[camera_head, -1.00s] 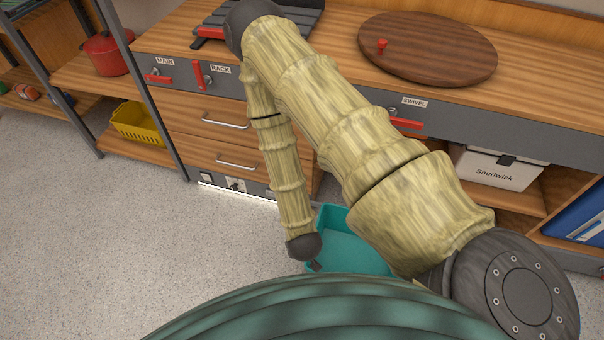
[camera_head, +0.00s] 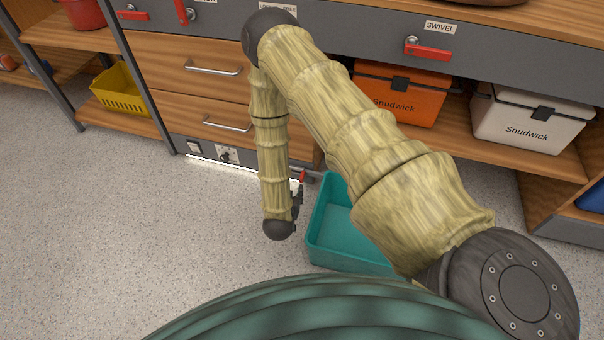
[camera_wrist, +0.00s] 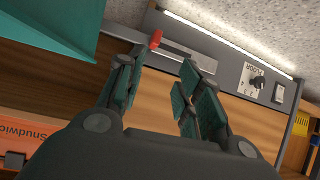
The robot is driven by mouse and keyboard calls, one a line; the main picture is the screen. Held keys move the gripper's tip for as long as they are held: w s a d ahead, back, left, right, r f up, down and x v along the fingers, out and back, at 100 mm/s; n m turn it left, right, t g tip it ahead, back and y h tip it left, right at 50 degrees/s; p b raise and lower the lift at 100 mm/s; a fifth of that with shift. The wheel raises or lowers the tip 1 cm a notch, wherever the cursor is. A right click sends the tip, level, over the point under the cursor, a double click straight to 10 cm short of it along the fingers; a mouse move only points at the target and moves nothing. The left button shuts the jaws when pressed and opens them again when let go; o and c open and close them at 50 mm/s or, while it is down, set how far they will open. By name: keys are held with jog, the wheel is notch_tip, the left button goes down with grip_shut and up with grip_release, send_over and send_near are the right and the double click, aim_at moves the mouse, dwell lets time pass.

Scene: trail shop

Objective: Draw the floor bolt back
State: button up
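The floor bolt shows as a red knob (camera_wrist: 155,38) on a grey metal bar at the foot of the wooden cabinet, and the red knob also shows low on the cabinet in the head view (camera_head: 303,175). My gripper (camera_wrist: 162,62) is open and empty in the wrist view, with the red knob just beyond the left fingertip. In the head view my gripper (camera_head: 298,196) is low in front of the cabinet, just below the knob and partly hidden by my arm. Whether a finger touches the knob cannot be told.
A teal bin (camera_head: 325,250) stands on the floor right beside my gripper. Drawers with metal handles (camera_head: 213,69) rise above. Open speckled floor lies to the left.

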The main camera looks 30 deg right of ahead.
jog(key=m+h+b, duration=0.2)
jog(key=b, duration=0.3)
send_near(301, 179)
jog(key=b+x, duration=0.4)
jog(key=x, duration=0.7)
jog(key=shift+w+d+b, duration=0.15)
jog(key=shift+w+b, duration=0.1)
jog(key=shift+b, duration=0.15)
grip_shut()
